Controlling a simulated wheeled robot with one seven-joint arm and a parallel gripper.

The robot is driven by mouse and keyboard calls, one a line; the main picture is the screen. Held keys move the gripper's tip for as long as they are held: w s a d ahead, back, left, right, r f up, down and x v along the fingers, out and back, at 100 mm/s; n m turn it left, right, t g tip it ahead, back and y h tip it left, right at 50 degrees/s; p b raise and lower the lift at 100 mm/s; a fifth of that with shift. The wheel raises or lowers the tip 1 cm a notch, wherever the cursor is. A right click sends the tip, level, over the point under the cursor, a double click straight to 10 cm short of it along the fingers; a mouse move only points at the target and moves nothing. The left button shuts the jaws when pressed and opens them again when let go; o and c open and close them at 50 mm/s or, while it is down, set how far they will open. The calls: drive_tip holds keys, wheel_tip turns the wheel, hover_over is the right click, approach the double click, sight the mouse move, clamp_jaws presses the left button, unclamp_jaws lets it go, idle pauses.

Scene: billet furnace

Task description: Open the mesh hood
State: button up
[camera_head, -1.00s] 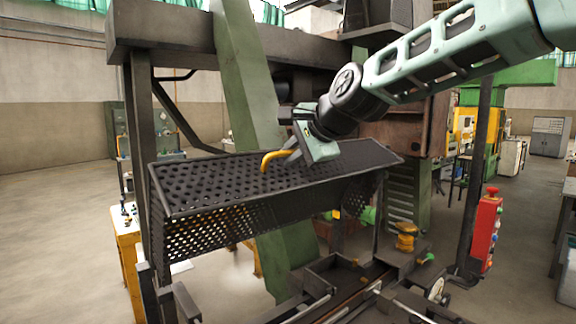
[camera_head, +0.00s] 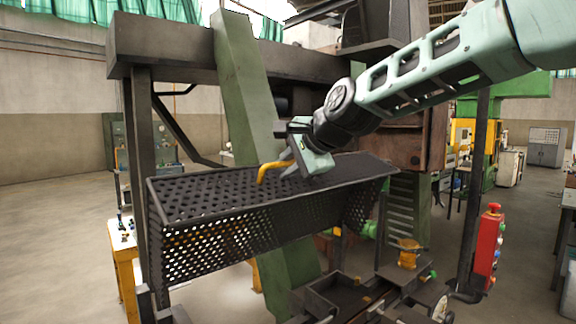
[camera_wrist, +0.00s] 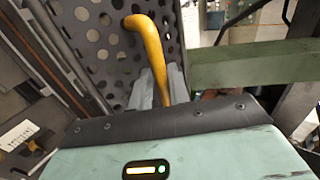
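The mesh hood (camera_head: 240,232) is a dark perforated box hanging across the machine frame in the head view. Its top panel and front mesh side both show, and it slants up to the right. A bent yellow handle (camera_head: 265,171) stands on its top panel. My gripper (camera_head: 287,168) is at this handle, reaching in from the upper right. In the wrist view, the handle (camera_wrist: 150,48) passes between the two grey fingers (camera_wrist: 161,86), which sit close on both sides of it. The mesh (camera_wrist: 100,30) lies just beyond. The exact finger contact is partly hidden.
A red button box (camera_head: 487,245) stands at right. A dark tray (camera_head: 335,295) and rails lie below the hood. Open floor is at left.

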drive_tip(key=b+v, duration=0.6)
drive_tip(key=v, duration=1.1)
drive_tip(key=shift+s+d+r, duration=0.1)
drive_tip(key=shift+s, duration=0.05)
drive_tip(key=s+a+f+n+g+h+b, duration=0.1)
drive_tip(key=s+a+f+n+g, duration=0.2)
drive_tip(key=f, duration=0.6)
drive_tip(key=s+a+f+n+g+b, duration=0.1)
drive_tip(key=s+f+n+b, duration=0.2)
drive_tip(key=f, duration=0.6)
drive_tip(key=s+a+f+n+g+h, duration=0.1)
drive_tip(key=s+f+n, duration=0.3)
drive_tip(key=f, duration=0.6)
drive_tip(key=s+d+f+n+g+h+b, duration=0.1)
drive_tip(key=s+f+n, duration=0.3)
drive_tip(key=s+f, duration=0.5)
drive_tip(key=s+d+f+n+g+h+b, duration=0.2)
drive_tip(key=s+d+f+n+g, duration=0.1)
drive_tip(key=s+f, duration=0.5)
wheel_tip(320, 180, down, 3)
drive_tip(key=shift+s+d+r+n+h, duration=0.35)
drive_tip(key=shift+d+n, duration=0.35)
drive_tip(key=shift+n, duration=0.3)
drive_tip(key=shift+a, duration=0.1)
